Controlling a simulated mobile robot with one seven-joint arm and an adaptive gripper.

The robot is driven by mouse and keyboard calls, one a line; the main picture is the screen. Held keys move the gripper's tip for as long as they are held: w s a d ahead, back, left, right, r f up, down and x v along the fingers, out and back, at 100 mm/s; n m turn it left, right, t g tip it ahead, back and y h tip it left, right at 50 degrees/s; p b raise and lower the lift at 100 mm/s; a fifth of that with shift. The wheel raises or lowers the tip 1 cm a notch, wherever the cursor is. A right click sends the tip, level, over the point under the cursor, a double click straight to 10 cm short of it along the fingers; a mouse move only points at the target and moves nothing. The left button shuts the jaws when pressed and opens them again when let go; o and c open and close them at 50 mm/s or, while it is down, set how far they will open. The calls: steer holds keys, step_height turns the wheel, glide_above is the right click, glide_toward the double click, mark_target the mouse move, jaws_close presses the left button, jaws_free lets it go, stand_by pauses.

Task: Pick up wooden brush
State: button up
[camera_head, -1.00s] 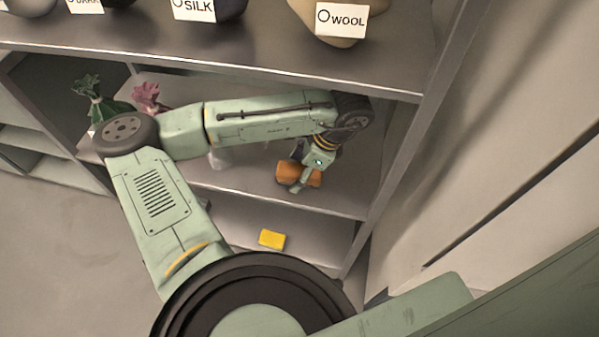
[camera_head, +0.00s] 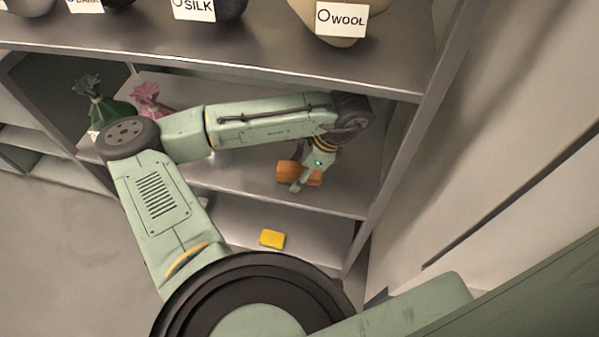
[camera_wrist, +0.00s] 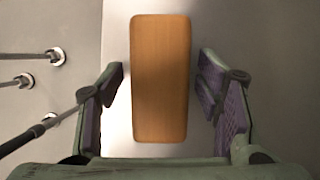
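The wooden brush is an orange-brown block (camera_head: 288,171) on the middle shelf, near its right end. In the wrist view the brush (camera_wrist: 160,78) is a long rounded rectangle, upright in the picture. My gripper (camera_head: 299,186) is at the brush in the head view and hides part of it. In the wrist view my gripper (camera_wrist: 163,100) is open, with one purple-padded finger on each side of the brush's lower part. A gap shows between the brush and each finger. I cannot tell how high the fingers are above the shelf.
A yellow block (camera_head: 271,238) lies on the shelf below. Green (camera_head: 103,108) and pink (camera_head: 148,98) tied bundles stand at the left. The upper shelf (camera_head: 270,55) holds labelled items above my arm. A shelf post (camera_head: 408,140) stands close on the right.

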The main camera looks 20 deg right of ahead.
mark_target(294, 168)
steer(key=c, duration=1.1)
steer(key=shift+r, duration=0.1)
steer(key=shift+r, duration=0.55)
step_height(294, 168, up, 3)
steer(key=shift+f+b, duration=0.15)
steer(key=shift+b, duration=0.25)
steer(key=s+p, duration=0.3)
steer(key=s, duration=0.2)
steer(key=s+a+r+p, duration=0.1)
steer(key=s+p, duration=0.1)
steer(key=s, duration=0.3)
steer(key=s+a+p, duration=0.1)
steer(key=s+p, duration=0.2)
steer(key=s, duration=0.2)
steer(key=shift+s+a+r+p, duration=0.2)
steer(key=shift+s+r+p, duration=0.1)
steer(key=shift+s+r, duration=0.05)
steer(key=shift+s+f, duration=0.1)
